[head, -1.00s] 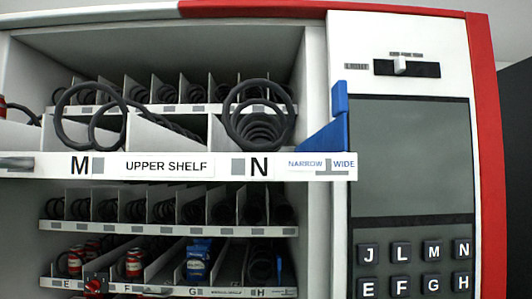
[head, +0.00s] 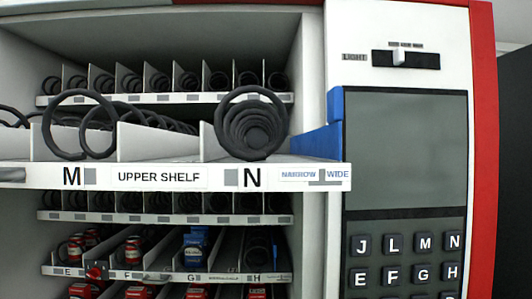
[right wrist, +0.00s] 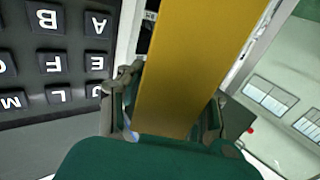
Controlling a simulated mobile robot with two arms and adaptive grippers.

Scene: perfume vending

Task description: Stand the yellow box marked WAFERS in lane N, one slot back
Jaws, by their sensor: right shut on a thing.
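The yellow box (right wrist: 195,60) fills the middle of the right wrist view as a plain yellow face; no WAFERS marking shows on it. My right gripper (right wrist: 172,102) is shut on it, with a finger at each side. The box and this gripper are not in the head view. Lane N (head: 252,177) is at the right end of the pulled-out upper shelf (head: 210,180). A large dark coil (head: 251,125) stands at its front, and the lane behind it is mostly hidden. My left gripper is in neither view now.
A blue side plate (head: 318,143) borders lane N on the right, above a NARROW/WIDE slider (head: 318,174). Lane M (head: 72,177) has its own coil (head: 80,124) to the left. The keypad (head: 405,262) is on the right panel; keys (right wrist: 60,60) show close by in the right wrist view.

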